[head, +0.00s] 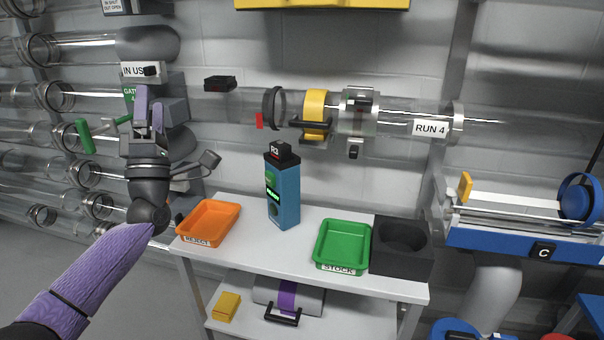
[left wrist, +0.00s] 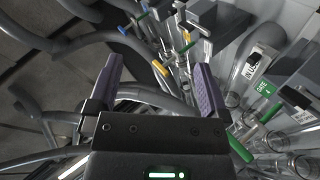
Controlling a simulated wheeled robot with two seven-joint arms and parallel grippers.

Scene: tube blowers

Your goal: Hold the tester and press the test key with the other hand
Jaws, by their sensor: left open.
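The tester (head: 284,193) is a blue upright box with a green lit face and a black top marked R3. It stands on the white table between the orange and green trays. I cannot make out its test key. My left gripper (head: 149,108) is raised at the left, in front of the clear tubes, well apart from the tester. In the left wrist view its two purple fingers (left wrist: 151,82) are spread with nothing between them. The tester does not show in the left wrist view. My right gripper is not in view.
On the white table (head: 258,223) are an orange REJECT tray (head: 209,222), a green STOCK tray (head: 342,245) and a dark block with a round hollow (head: 402,246). A clear tube marked RUN 4 (head: 429,128) runs behind. A yellow box (head: 226,306) sits on the lower shelf.

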